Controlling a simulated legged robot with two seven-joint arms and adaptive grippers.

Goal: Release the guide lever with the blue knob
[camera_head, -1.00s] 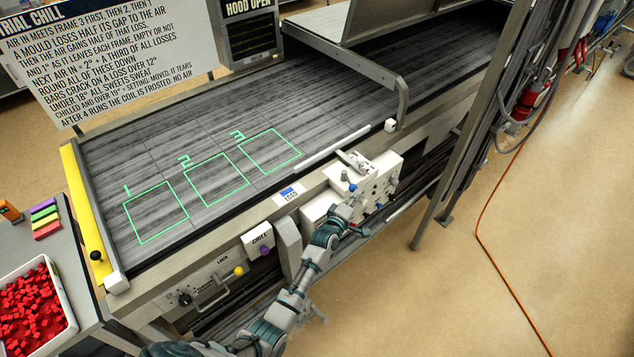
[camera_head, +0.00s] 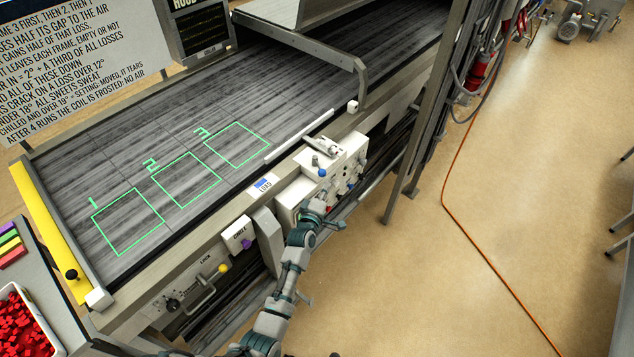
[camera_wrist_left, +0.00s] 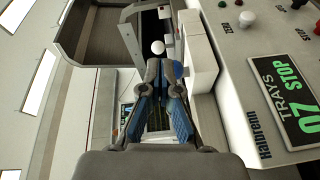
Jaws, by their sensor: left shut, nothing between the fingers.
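The blue knob (camera_head: 322,173) sits on a short lever at the upper left of the white control box (camera_head: 289,212), below a metal bracket (camera_head: 327,147) on the conveyor's side. My left gripper (camera_head: 316,206) is in front of the box, below the knob in the picture and apart from it. In the left wrist view its fingers (camera_wrist_left: 167,68) are shut and empty. A round white knob (camera_wrist_left: 158,47) shows just beyond the fingertips there. The blue knob cannot be made out in the wrist view. My right gripper is not in view.
Other small knobs and switches crowd the box's right half. A grey upright post (camera_head: 428,110) stands right of the box. Open floor (camera_head: 400,290) lies to the right.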

